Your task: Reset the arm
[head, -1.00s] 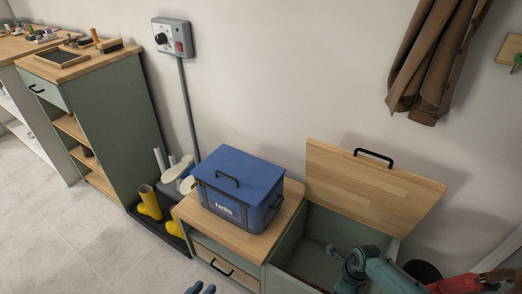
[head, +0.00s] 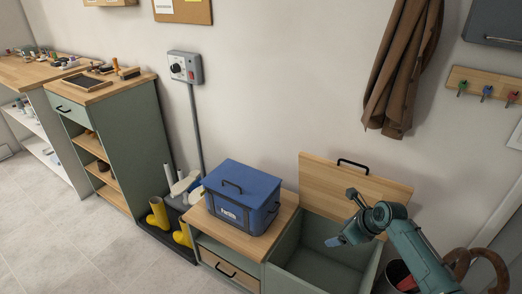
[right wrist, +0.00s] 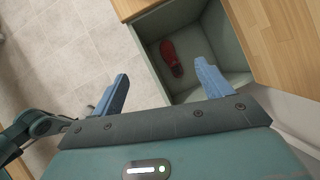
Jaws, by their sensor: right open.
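My right arm reaches in from the lower right in the head view. Its gripper (head: 338,241) is above the open green chest (head: 290,245) and appears empty. In the right wrist view the two blue fingers stand wide apart with nothing between them (right wrist: 162,85). Beyond them, a red shoe (right wrist: 172,57) lies on the chest's floor. The chest's wooden lid (head: 335,185) stands raised, with a black handle on it. My left gripper is not in view.
A blue lidded box (head: 240,185) stands on the wooden top left of the chest. Yellow boots (head: 158,213) stand on a dark tray further left. A brown coat (head: 400,75) hangs on the wall. A dark bin (head: 394,274) stands right of the chest.

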